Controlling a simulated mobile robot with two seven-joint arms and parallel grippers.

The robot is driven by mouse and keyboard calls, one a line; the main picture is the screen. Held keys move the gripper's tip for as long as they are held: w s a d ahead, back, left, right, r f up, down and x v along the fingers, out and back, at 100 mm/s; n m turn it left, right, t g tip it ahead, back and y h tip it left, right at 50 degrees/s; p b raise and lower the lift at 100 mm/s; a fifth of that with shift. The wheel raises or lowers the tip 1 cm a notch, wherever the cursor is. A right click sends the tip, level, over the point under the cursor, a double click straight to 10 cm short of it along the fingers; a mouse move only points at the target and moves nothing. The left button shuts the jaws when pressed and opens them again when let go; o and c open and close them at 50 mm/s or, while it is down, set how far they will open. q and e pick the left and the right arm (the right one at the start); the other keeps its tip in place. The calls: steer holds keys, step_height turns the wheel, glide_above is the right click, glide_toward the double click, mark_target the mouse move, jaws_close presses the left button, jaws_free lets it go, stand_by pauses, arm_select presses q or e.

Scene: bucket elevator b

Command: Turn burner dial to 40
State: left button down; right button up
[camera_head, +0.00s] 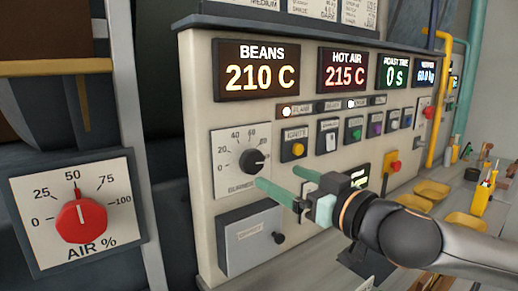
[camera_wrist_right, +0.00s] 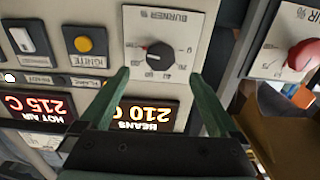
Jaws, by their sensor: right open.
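The burner dial (camera_head: 253,160) is a dark round knob on a white scale plate (camera_head: 226,178) marked 0, 20, 40, 60 and on. Its pointer faces the right side of the scale, past 60; the exact value is hard to read. My right gripper (camera_head: 277,177) is open and empty, its green fingers pointing at the panel just below and right of the knob. In the right wrist view the dial (camera_wrist_right: 160,56) appears upside down, ahead of and between the open fingertips (camera_wrist_right: 160,76), with no contact visible. My left gripper is not in view.
Displays for beans (camera_head: 257,70) and hot air (camera_head: 346,71) are above the dial. The ignite button (camera_head: 299,150) and other switches are to its right. A grey box (camera_head: 250,240) protrudes below. A red air dial (camera_head: 80,220) is at left. Yellow trays (camera_head: 432,190) lie at right.

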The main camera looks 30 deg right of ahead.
mark_target(255, 165)
steer(key=w+p, duration=0.4)
steer(key=w+a+p, duration=0.1)
steer(key=w+p, duration=0.1)
steer(key=shift+w+r, duration=0.1)
steer(key=shift+w, duration=0.25)
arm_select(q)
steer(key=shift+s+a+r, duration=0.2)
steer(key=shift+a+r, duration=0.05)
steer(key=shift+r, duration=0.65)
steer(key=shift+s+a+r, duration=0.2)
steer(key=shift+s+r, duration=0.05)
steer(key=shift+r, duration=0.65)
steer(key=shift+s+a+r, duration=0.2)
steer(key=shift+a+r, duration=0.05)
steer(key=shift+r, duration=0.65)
arm_select(e)
steer(key=shift+w+a, duration=0.2)
steer(key=shift+w, duration=0.45)
steer(key=c, duration=1.4)
